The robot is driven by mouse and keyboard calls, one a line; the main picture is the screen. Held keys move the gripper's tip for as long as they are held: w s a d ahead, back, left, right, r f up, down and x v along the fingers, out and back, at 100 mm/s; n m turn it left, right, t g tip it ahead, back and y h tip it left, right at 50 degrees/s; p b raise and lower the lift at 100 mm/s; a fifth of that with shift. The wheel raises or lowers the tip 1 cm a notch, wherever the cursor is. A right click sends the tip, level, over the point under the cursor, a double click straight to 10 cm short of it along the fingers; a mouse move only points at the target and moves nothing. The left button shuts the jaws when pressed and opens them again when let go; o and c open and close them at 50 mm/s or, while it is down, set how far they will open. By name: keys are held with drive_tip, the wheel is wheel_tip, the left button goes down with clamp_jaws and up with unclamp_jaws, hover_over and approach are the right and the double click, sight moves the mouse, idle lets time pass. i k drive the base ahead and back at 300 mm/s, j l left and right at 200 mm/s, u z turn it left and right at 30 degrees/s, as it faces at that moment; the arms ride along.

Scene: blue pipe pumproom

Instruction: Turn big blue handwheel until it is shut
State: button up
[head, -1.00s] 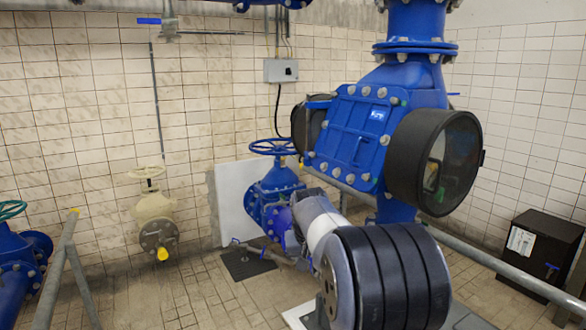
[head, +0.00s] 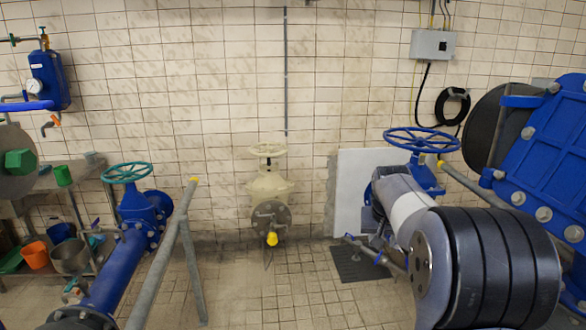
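The big blue handwheel (head: 421,140) is a spoked ring lying flat on top of a blue valve, right of centre in the head view. The valve body (head: 425,178) below it is partly hidden behind my arm. My arm (head: 408,205) reaches in from the lower right, and its grey and white links end in front of the valve, below the wheel in the picture. My gripper is not visible, so its state does not show. Nothing is seen touching the wheel's rim.
A cream valve (head: 268,185) stands against the tiled wall. A smaller teal handwheel (head: 125,172) tops a blue pipe at left, beside a grey railing (head: 160,265). A large blue pipe housing (head: 540,150) fills the right. The tiled floor (head: 290,295) in the middle is clear.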

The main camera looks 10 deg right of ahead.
sight(420, 143)
drive_tip(key=i, duration=0.85)
drive_tip(key=i+j, duration=0.15)
drive_tip(key=i, duration=0.7)
drive_tip(key=i+l+z, duration=0.1)
drive_tip(key=i+z, duration=0.25)
drive_tip(key=i, duration=0.2)
drive_tip(key=i+z, duration=0.3)
drive_tip(key=i, duration=0.3)
drive_tip(key=i+j+z, duration=0.2)
drive_tip(key=i+z, duration=0.15)
drive_tip(key=i, duration=0.2)
drive_tip(key=i+l+z, duration=0.2)
drive_tip(key=i+z, duration=0.25)
drive_tip(key=i, duration=0.2)
drive_tip(key=i+z, duration=0.45)
drive_tip(key=i, duration=0.2)
